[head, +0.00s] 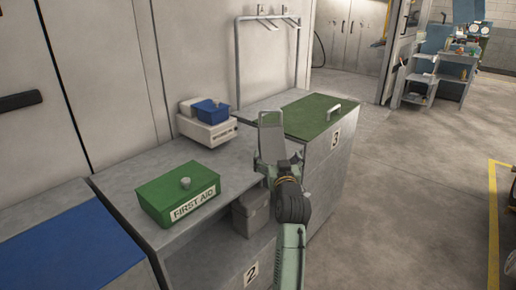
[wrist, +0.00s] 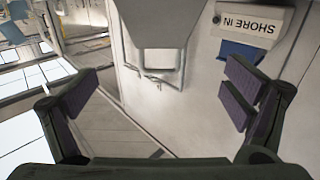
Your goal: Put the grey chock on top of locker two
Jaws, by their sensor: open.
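My gripper (head: 269,150) is raised over the right end of locker two, in front of locker three. In the wrist view (wrist: 162,72) its fingers stand wide apart, touching nothing. A plain grey slab shape shows centred beyond them; I cannot tell whether it is part of me.
A blue top (head: 70,250) adjoins at left.

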